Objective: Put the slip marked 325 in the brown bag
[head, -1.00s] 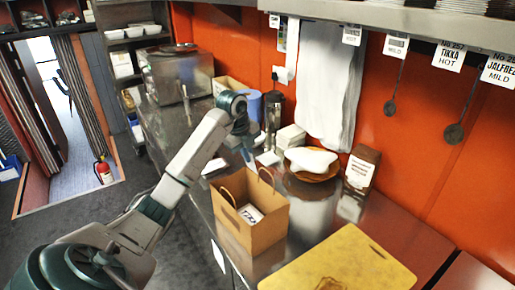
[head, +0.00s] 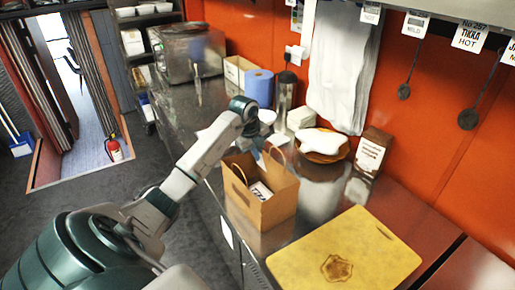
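The brown bag (head: 272,212) stands open and upright on the steel counter, with two loop handles. A white printed piece (head: 261,191) shows inside its opening; I cannot read a number on it. My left gripper (head: 262,154) points down at the bag's far rim, by the handles. Its fingers are small and partly hidden, so I cannot tell whether it is open or what it holds. No slip readable as 325 shows. My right gripper is out of view.
A yellow board (head: 330,225) lies in front of the bag. Behind stand a wooden bowl with white cloth (head: 321,141), a brown-and-white packet (head: 371,152), a blue roll (head: 259,88) and a steel flask (head: 285,92). Marked slips (head: 470,37) hang from the shelf.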

